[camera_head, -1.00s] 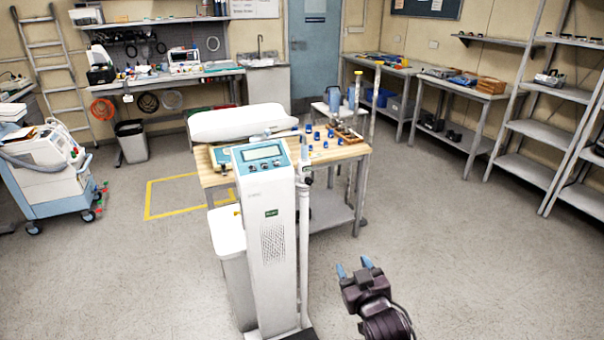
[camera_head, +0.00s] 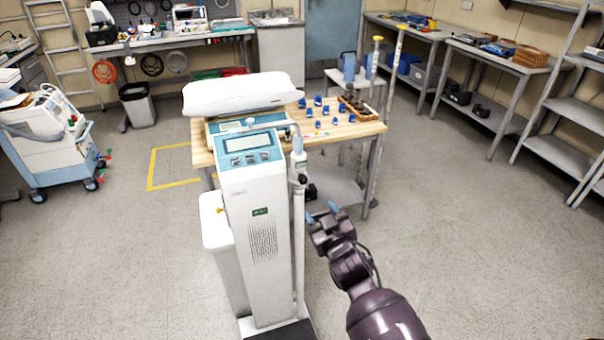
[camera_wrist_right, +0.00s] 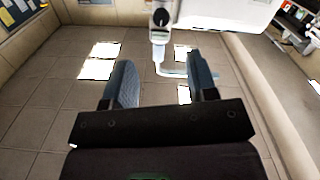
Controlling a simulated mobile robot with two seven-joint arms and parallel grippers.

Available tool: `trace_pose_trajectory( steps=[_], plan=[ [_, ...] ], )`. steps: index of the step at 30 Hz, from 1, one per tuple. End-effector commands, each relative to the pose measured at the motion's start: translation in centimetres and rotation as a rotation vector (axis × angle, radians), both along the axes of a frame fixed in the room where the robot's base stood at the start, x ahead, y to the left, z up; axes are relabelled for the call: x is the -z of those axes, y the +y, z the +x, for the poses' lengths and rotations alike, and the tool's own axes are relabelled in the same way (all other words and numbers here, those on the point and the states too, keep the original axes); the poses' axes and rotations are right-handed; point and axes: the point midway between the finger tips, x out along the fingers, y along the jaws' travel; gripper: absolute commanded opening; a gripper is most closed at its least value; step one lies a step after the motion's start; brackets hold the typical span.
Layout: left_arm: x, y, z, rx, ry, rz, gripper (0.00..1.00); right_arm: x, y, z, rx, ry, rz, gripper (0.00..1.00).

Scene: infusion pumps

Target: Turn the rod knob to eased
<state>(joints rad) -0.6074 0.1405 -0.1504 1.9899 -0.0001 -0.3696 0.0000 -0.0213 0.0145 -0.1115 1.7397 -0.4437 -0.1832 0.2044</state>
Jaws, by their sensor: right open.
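The white scale-like machine (camera_head: 255,215) stands on the floor with a small display panel on top and a slim white rod (camera_head: 299,230) on its right side. My left gripper is not in view.
A wooden-topped table (camera_head: 345,132) with several blue pieces stands behind the machine. Two upright poles (camera_head: 388,100) stand near its right end. A blue-and-white cart (camera_head: 50,145) is at the left. The floor right of my arm is clear.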

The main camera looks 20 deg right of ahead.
Motion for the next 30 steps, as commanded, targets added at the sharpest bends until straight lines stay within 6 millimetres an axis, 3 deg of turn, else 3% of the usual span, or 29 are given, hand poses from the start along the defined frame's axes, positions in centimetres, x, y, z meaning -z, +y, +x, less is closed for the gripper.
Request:
trace_pose_trajectory(
  steps=[10, 24, 30],
  plan=[
    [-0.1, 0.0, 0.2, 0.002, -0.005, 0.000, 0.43, -0.2, 0.2, 1.1, -0.007, -0.020, 0.023, 0.53],
    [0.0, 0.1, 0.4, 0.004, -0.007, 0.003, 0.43, -0.2, 0.4, 8.2, -0.008, -0.019, 0.022, 0.53],
    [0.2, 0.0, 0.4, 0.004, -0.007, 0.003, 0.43, -0.1, 0.5, 10.1, -0.008, -0.019, 0.022, 0.53]
  ],
)
